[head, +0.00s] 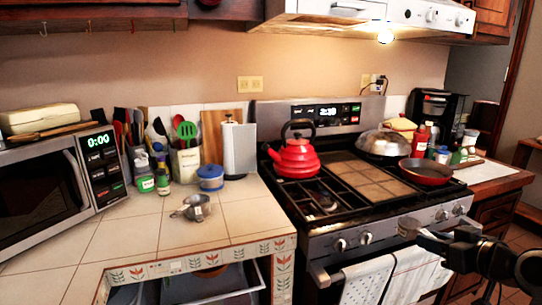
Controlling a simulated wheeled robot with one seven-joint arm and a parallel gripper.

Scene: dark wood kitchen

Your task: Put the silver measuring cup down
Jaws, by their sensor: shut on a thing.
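My gripper (426,238) is at the lower right, in front of the stove's front panel. It is shut on a small silver measuring cup (407,227), which shows at its tip, held in the air near the oven's knobs. The fingers partly hide the cup. Other silver measuring cups (194,208) lie on the tiled counter (135,240) left of the stove, well apart from my gripper.
The stove (336,212) carries a red kettle (296,158), a red pan (426,171) and a silver-lidded pan (383,144). A microwave (60,180), utensils and a blue tub (210,178) stand on the left counter. Its front middle is clear. An open drawer (210,285) is below.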

